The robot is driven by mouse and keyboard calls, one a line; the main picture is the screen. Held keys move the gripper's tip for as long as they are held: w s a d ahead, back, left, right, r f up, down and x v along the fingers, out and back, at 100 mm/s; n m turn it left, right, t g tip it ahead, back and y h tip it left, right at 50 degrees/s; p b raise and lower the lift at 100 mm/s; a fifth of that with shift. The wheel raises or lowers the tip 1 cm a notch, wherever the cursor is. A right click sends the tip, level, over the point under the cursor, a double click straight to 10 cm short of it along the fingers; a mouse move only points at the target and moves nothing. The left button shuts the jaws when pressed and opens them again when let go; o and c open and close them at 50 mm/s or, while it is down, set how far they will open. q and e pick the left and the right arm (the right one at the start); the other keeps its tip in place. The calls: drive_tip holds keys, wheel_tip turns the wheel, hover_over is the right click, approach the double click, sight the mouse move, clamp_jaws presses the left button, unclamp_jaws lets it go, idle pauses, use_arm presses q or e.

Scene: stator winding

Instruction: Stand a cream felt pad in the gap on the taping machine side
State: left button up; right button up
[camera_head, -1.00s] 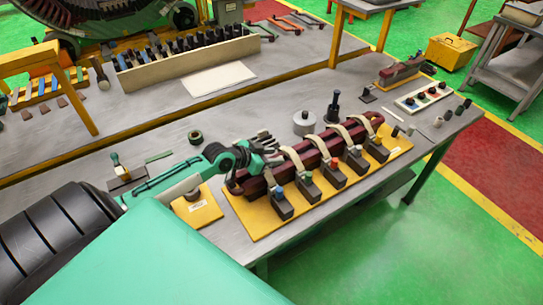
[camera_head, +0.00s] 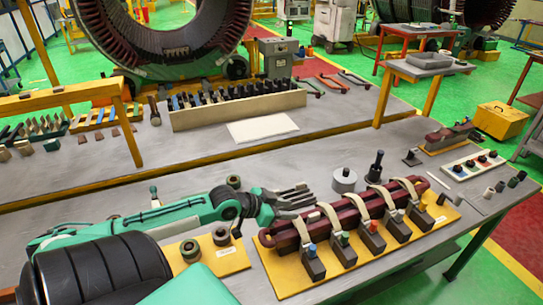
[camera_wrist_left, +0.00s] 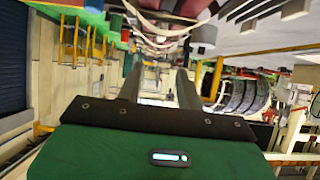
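Cream bands (camera_head: 330,216) loop over a dark red coil bar set (camera_head: 345,215) on a yellow board (camera_head: 285,277). I cannot tell whether any of these is the felt pad, and I cannot make out the taping machine or a gap for certain. My left gripper (camera_head: 298,196) is at the left end of the bars, on their far side. In the left wrist view its two fingers (camera_wrist_left: 158,88) are spread with nothing clear between them. Cream bands (camera_wrist_left: 150,28) and dark red bars also show at the top there. My right gripper is not in view.
Dark blocks with coloured knobs (camera_head: 342,249) line the bars' near side. A grey cylinder (camera_head: 344,181) and a black post (camera_head: 375,167) stand behind. A white sheet (camera_head: 262,128) lies near a slotted rack (camera_head: 240,107).

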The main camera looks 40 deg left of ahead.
use_arm(q)
drive_tip(key=v, duration=0.5)
drive_tip(key=shift+b, duration=0.3)
drive_tip(key=shift+s, duration=0.1)
idle(0.5)
